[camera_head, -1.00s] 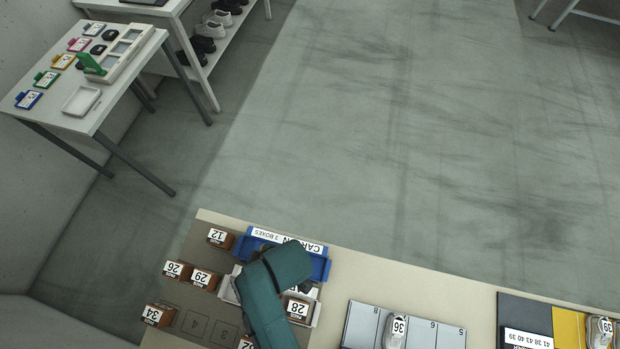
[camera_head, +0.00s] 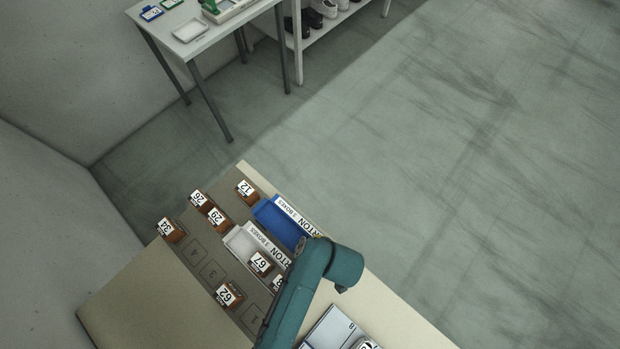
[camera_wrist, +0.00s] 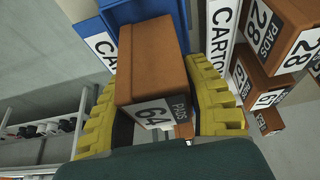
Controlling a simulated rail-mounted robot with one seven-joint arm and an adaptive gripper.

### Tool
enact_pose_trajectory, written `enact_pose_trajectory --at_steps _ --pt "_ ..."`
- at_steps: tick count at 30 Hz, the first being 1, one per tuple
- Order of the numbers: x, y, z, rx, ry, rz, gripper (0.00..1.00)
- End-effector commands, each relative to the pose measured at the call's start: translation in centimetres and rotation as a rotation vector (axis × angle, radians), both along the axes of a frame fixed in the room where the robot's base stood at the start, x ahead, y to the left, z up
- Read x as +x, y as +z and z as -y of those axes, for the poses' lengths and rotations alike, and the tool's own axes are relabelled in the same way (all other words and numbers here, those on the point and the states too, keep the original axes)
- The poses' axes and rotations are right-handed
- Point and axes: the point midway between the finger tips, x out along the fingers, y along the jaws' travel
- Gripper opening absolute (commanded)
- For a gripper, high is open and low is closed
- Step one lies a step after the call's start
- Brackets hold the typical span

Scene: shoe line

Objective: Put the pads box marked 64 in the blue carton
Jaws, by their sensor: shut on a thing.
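The brown pads box marked 64 (camera_wrist: 152,65) is between the yellow fingers of my gripper (camera_wrist: 152,78) in the wrist view, its label toward the camera. My gripper is shut on it. The blue carton (camera_wrist: 143,10) shows just beyond the box in that view. In the head view the blue carton (camera_head: 277,222) lies near the table's far edge and its visible inside looks empty. My arm covers its right end there and hides my gripper and the held box. How high the box is over the carton I cannot tell.
Boxes marked 12 (camera_head: 247,192), 26 (camera_head: 201,201), 29 (camera_head: 217,219), 34 (camera_head: 171,231) and 62 (camera_head: 229,296) stand on the table around the cartons.

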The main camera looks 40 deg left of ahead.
Motion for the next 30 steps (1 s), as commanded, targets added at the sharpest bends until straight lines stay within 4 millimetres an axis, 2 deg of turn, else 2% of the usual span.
enact_pose_trajectory --at_steps 1,4,14,15,18,26,30 --pt "-0.1 -1.2 0.0 -0.001 0.001 -0.004 0.09" --pt "-0.1 -2.4 0.0 -0.001 0.0 -0.002 0.09" --pt "0.0 -2.8 0.0 -0.001 0.0 -0.001 0.09" --pt "0.0 -2.7 0.0 -0.001 0.0 -0.001 0.55" --pt "-0.1 -2.7 0.0 -0.001 0.0 -0.001 0.71" --pt "-0.1 -2.6 0.0 -0.001 -0.001 -0.001 0.71" --pt "-0.1 -1.3 0.4 0.0 -0.001 0.0 0.71"
